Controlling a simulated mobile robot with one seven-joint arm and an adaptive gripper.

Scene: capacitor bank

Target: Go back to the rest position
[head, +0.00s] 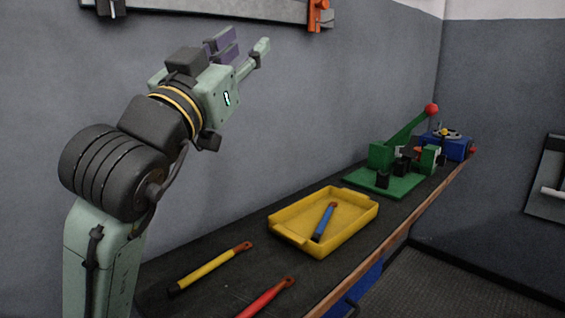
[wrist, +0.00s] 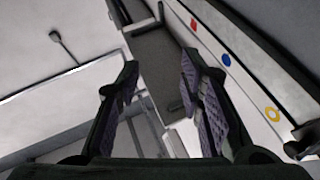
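My gripper (head: 240,57) is raised high above the left part of the bench, in front of the grey wall. My arm is bent up from the lower left of the head view. In the wrist view the two purple-padded fingers of my gripper (wrist: 163,100) stand well apart, with nothing between them. The wrist view looks towards the upper wall and ceiling.
The dark bench (head: 220,235) runs along the wall. On it are a yellow-handled tool (head: 210,268), a red-handled tool (head: 268,297), a yellow tray (head: 357,230) with a blue-handled tool (head: 324,222), a green lever device (head: 400,180) and a blue box (head: 455,147).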

